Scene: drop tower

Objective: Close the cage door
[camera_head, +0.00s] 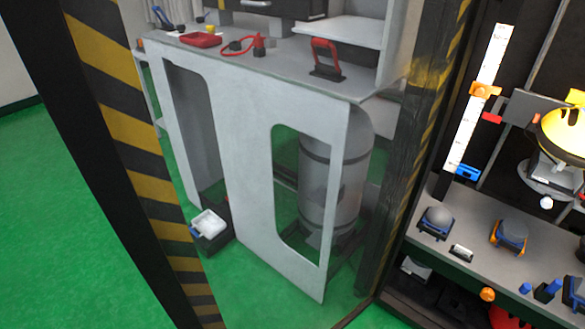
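A tall post with black and yellow hazard stripes (134,130) runs close to me down the left side. A second striped post (428,75) stands right of centre. A clear panel seems to lie between them, which looks like the cage door. The panel's surface is hard to make out, and a lower corner shows near the bottom centre. Right of the second post I see directly into the drop tower, so the door appears to be swung open. Neither of my grippers is in view.
A white cabinet (235,145) with a grey cylinder (333,185) stands behind the panel. A red tray (201,40) lies on its top. Inside the tower are a white scale (478,100), a yellow dome (566,128) and a grey shelf (470,208). Green floor (65,220) is clear at left.

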